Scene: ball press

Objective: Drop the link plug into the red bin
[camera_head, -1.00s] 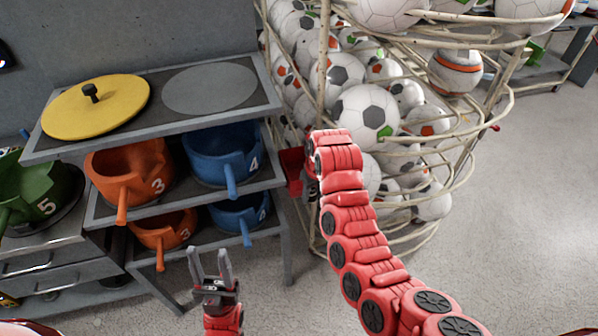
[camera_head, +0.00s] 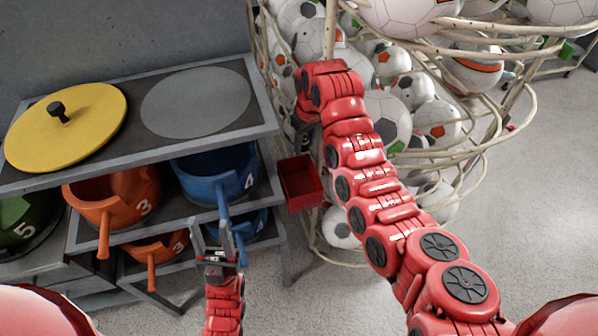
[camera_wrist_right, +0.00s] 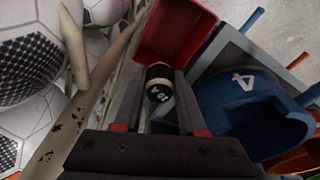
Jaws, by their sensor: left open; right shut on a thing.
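The link plug (camera_wrist_right: 159,84) is a small dark cylinder with a pale band and white marking. It sits between the fingers of my right gripper (camera_wrist_right: 160,76), which is shut on it. In the right wrist view the red bin (camera_wrist_right: 176,30) lies just beyond the plug. In the head view the red bin (camera_head: 302,183) hangs beside the shelf's right side, just below my right gripper (camera_head: 304,140); the plug is hard to make out there. My left gripper (camera_head: 211,228) is open and empty, in front of the lower shelf.
A wire rack of soccer balls (camera_head: 390,115) stands right of the bin, close to my right arm. The shelf unit (camera_head: 150,150) on the left holds blue (camera_head: 215,175) and orange (camera_head: 118,195) pots, with a yellow lid (camera_head: 85,125) on top. Open floor lies at right.

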